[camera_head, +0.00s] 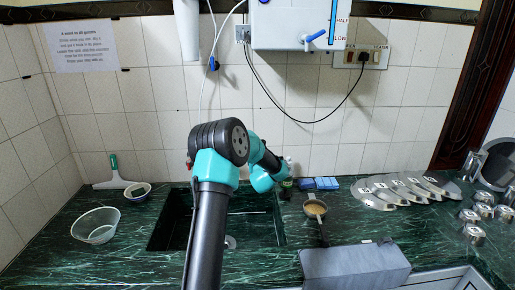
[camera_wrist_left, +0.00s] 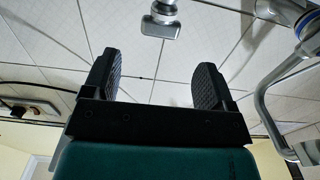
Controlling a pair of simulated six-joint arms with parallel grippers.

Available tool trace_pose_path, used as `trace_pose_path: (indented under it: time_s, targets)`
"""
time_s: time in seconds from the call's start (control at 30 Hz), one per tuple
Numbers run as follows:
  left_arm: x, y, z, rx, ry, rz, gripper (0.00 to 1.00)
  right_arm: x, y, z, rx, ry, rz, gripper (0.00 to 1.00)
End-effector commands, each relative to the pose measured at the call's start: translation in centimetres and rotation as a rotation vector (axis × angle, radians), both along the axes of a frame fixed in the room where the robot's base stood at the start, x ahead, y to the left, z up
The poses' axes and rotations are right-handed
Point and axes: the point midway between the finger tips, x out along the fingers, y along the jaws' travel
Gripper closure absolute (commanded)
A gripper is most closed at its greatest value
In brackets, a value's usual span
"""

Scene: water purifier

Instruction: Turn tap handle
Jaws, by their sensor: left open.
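In the left wrist view, my left gripper (camera_wrist_left: 158,82) is open, with its two black ridged fingers wide apart and nothing between them. A chrome fitting with a blocky end (camera_wrist_left: 162,20), which looks like the tap handle, is at the top edge, beyond the fingertips and apart from them. A curved chrome pipe (camera_wrist_left: 268,95), which looks like the tap spout, is at the right, beside the right finger. In the head view, my teal and black left arm reaches over the sink (camera_head: 165,225). Its fingers and the chrome tap cannot be made out there. My right gripper is not in view.
A white purifier (camera_head: 285,22) with a blue-levered tap (camera_head: 314,37) hangs on the tiled wall. A clear bowl (camera_head: 96,226) is left of the sink. A pan (camera_head: 315,208), a grey box (camera_head: 355,266), plates (camera_head: 378,198) and steel cups (camera_head: 473,233) are on the right.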

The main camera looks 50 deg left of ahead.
Motion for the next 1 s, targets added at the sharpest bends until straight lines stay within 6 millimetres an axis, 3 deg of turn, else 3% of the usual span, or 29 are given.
trace_pose_path:
  time_s: [0.6, 1.0]
  targets:
    - [5.2, 6.5, 0.0, 0.001, -0.001, 0.0, 0.21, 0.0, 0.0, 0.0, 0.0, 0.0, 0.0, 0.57]
    - [6.3, 8.0, 0.0, 0.0, 0.0, -0.001, 0.21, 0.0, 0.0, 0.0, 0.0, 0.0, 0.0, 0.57]
